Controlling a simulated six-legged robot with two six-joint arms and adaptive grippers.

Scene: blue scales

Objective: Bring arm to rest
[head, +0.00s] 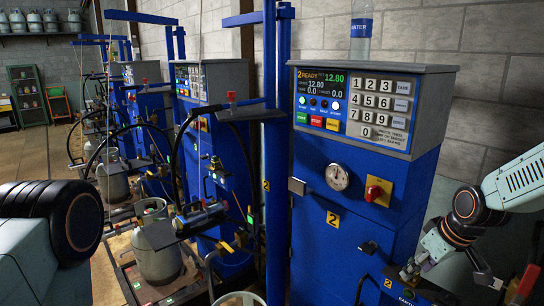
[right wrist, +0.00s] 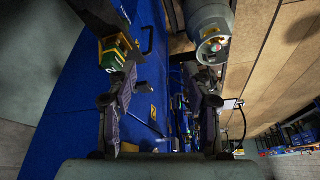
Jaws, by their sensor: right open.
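My right arm comes in from the right in the head view. Its gripper (head: 450,274) hangs low in front of the lower right of the blue scale cabinet (head: 355,245). In the right wrist view the two dark fingers of this gripper (right wrist: 160,78) stand apart with nothing between them. A green and yellow box (right wrist: 115,55) shows beyond the left finger there, apart from or touching it I cannot tell. My left gripper is in neither view.
The numbered scale has a keypad panel (head: 380,107), a dial gauge (head: 337,177) and a red knob (head: 376,191). A clear water bottle (head: 362,30) stands on top. Grey gas cylinders (head: 158,250) stand at more scales on the left. Open floor (head: 30,155) lies at far left.

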